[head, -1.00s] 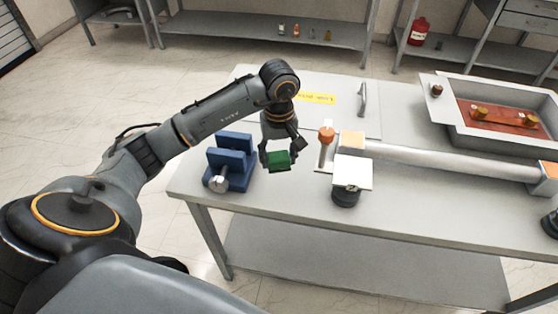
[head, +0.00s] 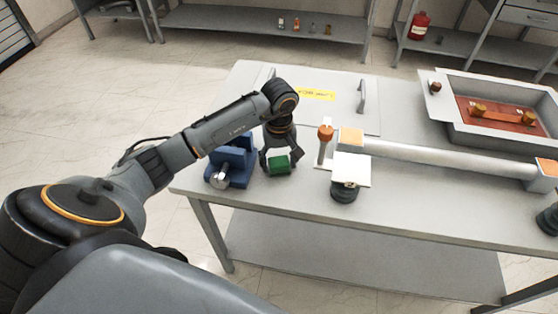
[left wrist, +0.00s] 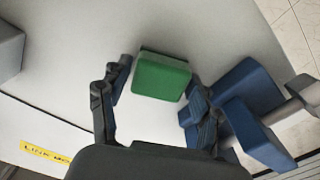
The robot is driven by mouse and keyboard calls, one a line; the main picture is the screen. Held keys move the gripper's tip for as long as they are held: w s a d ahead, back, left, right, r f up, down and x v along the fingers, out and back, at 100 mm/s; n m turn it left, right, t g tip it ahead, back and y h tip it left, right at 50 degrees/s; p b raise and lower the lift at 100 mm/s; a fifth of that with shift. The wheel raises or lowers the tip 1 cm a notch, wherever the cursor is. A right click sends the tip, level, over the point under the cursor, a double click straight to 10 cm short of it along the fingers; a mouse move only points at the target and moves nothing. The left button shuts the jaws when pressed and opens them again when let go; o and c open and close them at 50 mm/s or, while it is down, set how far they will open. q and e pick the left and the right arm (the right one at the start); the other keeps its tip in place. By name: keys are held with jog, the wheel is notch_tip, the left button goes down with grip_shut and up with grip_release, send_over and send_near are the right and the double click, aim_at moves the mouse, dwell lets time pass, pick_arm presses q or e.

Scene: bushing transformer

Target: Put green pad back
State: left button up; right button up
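The green pad (head: 279,165) rests on the table near its front edge, just right of the blue vise-like fixture (head: 233,162). My left gripper (head: 281,160) is above the pad, its fingers spread on either side of it. In the left wrist view the green pad (left wrist: 160,76) lies between and slightly beyond the fingertips, with a gap at the left finger. The right finger is close to the pad, and touch there is hard to tell. The blue fixture (left wrist: 250,100) stands close beside the right finger in that view. My right gripper is not in view.
An orange-topped post (head: 325,145) and a white plate on a dark round base (head: 350,170) stand right of the pad. A long grey bar (head: 440,160) runs rightward. A grey tray (head: 470,125) is at back right. Bare table lies in front of the bar.

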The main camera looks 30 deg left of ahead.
aim_at(279, 161)
pick_arm(q)
jog(key=shift+o, duration=0.3)
jog(key=shift+r, duration=0.2)
jog(key=shift+w+r, duration=0.1)
jog(key=shift+r, duration=0.3)
notch_tip(279, 161, up, 11)
jog(key=b, duration=0.2)
